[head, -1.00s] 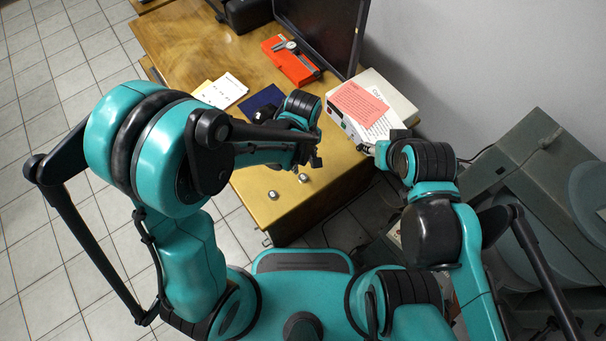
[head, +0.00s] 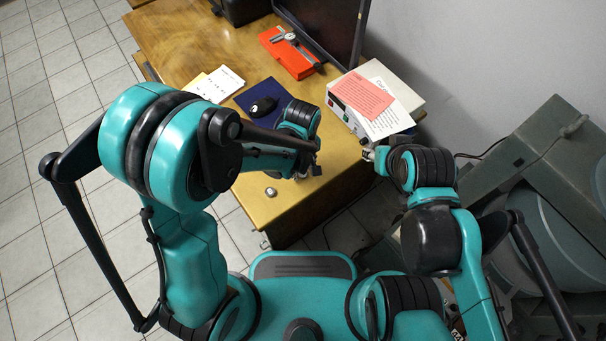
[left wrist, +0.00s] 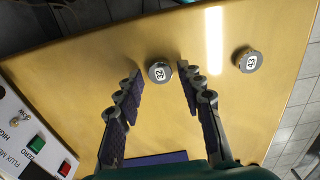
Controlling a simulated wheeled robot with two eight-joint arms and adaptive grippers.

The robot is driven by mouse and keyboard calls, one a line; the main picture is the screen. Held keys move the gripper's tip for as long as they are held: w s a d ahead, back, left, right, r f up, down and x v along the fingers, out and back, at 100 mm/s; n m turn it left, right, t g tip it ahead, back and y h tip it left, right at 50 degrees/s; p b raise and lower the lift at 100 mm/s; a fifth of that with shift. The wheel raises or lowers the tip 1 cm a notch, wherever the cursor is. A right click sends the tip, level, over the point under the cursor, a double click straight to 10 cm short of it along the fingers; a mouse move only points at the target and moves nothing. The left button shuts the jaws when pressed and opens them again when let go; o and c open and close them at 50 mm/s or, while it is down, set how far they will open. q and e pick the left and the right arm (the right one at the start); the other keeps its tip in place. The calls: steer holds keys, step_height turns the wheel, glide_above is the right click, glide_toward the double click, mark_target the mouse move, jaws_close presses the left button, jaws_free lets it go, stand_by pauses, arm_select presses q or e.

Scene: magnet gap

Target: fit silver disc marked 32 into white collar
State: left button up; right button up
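The silver disc marked 32 (left wrist: 159,72) lies on the tan table in the left wrist view. My left gripper (left wrist: 158,80) is open, with one fingertip on each side of that disc, apparently not touching it. In the head view my left gripper (head: 309,171) is low over the table and seems to hide the disc. My right gripper (head: 372,153) is off the table's right edge, beside the white box. A small pale piece shows at its tips, but I cannot tell what it is or whether the fingers are shut. I cannot make out the white collar.
A second silver disc (left wrist: 249,61), seemingly marked 43, lies near the front edge and also shows in the head view (head: 271,191).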

mark_target(303, 173)
arm_select(q)
jaws_close()
steer(key=shift+r, duration=0.1)
steer(key=shift+r, duration=0.1)
steer(key=shift+r+p, duration=1.95)
steer(key=shift+r, duration=0.45)
